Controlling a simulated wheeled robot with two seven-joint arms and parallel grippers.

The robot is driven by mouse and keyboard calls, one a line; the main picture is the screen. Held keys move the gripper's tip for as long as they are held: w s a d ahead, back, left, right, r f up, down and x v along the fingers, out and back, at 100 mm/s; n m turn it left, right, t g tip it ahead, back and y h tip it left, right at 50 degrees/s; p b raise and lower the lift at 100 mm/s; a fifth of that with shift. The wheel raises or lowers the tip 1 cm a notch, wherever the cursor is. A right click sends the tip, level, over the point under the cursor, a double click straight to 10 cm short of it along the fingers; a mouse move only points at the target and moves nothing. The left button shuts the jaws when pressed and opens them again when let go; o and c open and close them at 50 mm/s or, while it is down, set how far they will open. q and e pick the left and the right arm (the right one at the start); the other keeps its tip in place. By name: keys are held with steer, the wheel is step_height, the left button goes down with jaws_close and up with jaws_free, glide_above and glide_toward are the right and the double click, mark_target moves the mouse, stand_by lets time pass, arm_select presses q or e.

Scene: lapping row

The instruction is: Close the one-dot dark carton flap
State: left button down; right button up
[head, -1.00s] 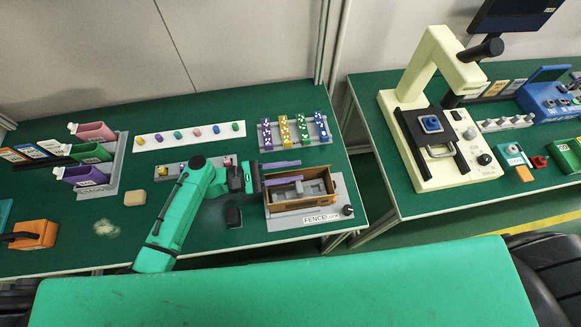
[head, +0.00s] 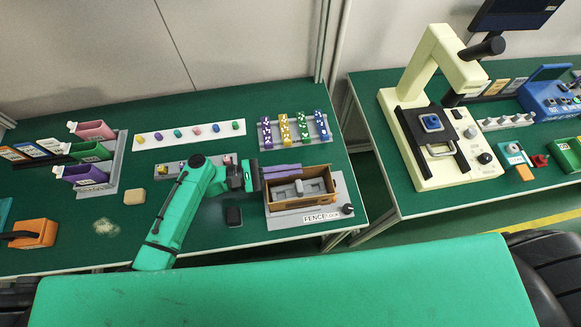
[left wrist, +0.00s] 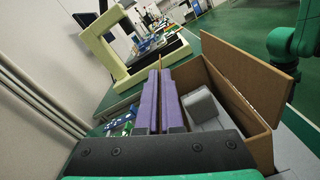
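An open brown carton (head: 305,202) sits on a grey fixture at the right end of the near table. Its inside shows a grey part. In the left wrist view a brown panel (left wrist: 250,82) stands raised along the carton's right side. I cannot make out any dot marking on the flaps. In the left wrist view the fingers (left wrist: 160,82) run beside the carton opening. My right gripper is not in view.
The grey fixture (head: 283,222) carries a "FENCE" label and a black knob (head: 347,209). A rack of coloured dotted strips (head: 294,131) stands behind. A small black block (head: 233,216) lies left of the fixture. A cream machine (head: 430,120) stands on the right table.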

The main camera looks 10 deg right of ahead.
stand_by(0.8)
arm_select(q)
steer(key=shift+f, duration=0.1)
steer(key=m+b, duration=0.1)
steer(key=s+f+m+b, duration=0.1)
steer(key=m, duration=0.1)
steer(key=m+b, duration=0.1)
steer(key=shift+s+f+m+b, duration=0.2)
steer(key=shift+f+m+b, duration=0.1)
steer(key=shift+b, duration=0.1)
steer(key=shift+s+r+m, duration=0.1)
steer(key=shift+m, duration=0.3)
steer(key=shift+r, duration=0.2)
steer(key=c, duration=1.1)
jaws_free()
steer(key=shift+o, duration=0.2)
